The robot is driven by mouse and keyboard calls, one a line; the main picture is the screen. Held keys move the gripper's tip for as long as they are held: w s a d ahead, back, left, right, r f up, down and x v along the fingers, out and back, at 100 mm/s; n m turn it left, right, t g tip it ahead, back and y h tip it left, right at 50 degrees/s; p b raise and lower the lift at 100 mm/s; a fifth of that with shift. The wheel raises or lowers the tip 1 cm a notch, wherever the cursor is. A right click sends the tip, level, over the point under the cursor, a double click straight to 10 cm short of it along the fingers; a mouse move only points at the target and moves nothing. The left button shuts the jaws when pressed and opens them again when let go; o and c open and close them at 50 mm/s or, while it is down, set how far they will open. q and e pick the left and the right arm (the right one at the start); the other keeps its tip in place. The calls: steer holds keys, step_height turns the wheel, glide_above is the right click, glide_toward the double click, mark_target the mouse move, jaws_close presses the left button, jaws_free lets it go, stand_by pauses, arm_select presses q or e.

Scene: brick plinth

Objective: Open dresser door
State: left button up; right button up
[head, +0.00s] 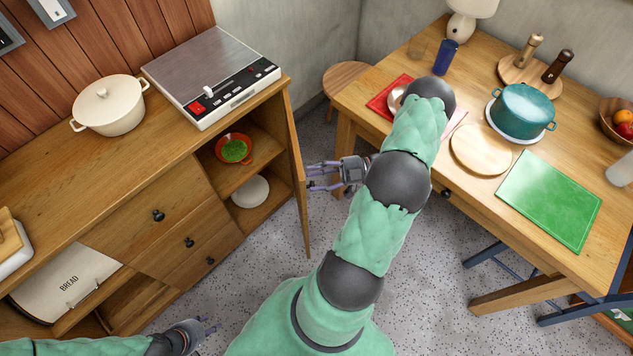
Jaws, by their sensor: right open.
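The wooden dresser (130,165) stands along the left wall. Its door (298,175) at the right end is swung open and seen nearly edge-on, showing shelves inside. My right gripper (311,176) is open, its fingers pointing left, close to the outer side of the door. I cannot tell whether they touch it. No handle shows on the door from here. My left gripper (211,326) is low at the bottom of the picture, in front of the dresser drawers and away from the door; whether its fingers are apart is unclear.
The open compartment holds an orange bowl (234,150) with green contents and a white dish (251,191). A white pot (110,105) and a cooktop (212,75) stand on the dresser. A wooden table (372,88) and a round stool (346,76) limit room at the right.

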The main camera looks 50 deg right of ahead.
steer(key=shift+r, duration=2.15)
